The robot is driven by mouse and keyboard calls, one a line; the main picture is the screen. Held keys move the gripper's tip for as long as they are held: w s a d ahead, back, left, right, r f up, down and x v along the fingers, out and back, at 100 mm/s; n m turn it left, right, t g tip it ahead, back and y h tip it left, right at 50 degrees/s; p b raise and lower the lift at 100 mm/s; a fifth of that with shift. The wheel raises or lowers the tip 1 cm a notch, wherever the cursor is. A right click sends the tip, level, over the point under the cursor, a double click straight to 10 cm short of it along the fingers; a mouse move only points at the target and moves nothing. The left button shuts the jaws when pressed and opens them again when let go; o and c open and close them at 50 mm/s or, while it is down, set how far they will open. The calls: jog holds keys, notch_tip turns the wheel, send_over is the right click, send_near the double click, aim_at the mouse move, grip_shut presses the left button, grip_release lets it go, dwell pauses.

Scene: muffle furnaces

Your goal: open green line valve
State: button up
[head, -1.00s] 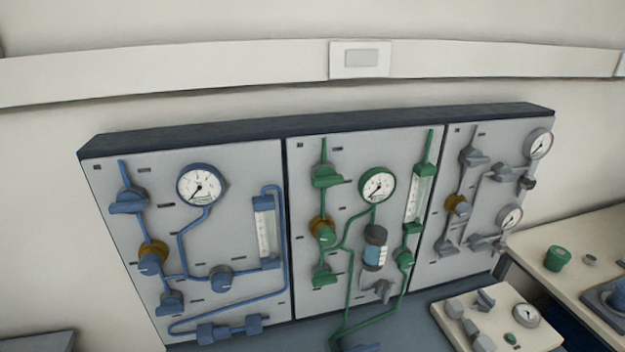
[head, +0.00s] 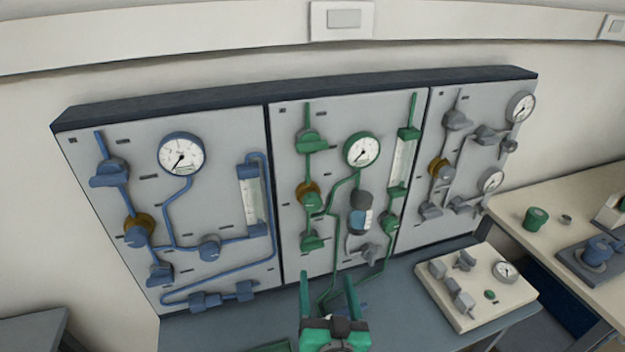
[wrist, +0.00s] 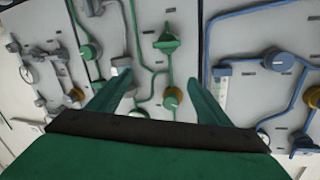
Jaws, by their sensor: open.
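The green line runs up the middle panel. It carries an upper green valve (head: 311,143), a green knob (head: 312,201) with a brass collar and a lower green valve (head: 312,242). The upper handle lies roughly across its pipe. My gripper (head: 327,275) is open and empty, low in front of the middle panel and apart from the valves. The wrist view appears upside down; in it a green valve (wrist: 166,42) and the brass-collared knob (wrist: 171,98) show between or near my spread fingers (wrist: 160,82).
A blue-line panel (head: 225,140) stands left and a grey-line panel (head: 408,212) right. A green gauge (head: 361,151) and green flowmeter (head: 401,162) share the middle panel. A pale box (head: 463,308) with fittings sits on the bench, right of my gripper.

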jog(key=w+r+n+y, duration=0.2)
jog(key=w+r, duration=0.3)
jog(key=r, duration=0.7)
jog(key=n+y, duration=0.2)
jog(key=n, duration=0.2)
send_near(314, 147)
jog(key=x, duration=1.1)
jog(key=shift+s, duration=0.1)
jog(key=c, duration=1)
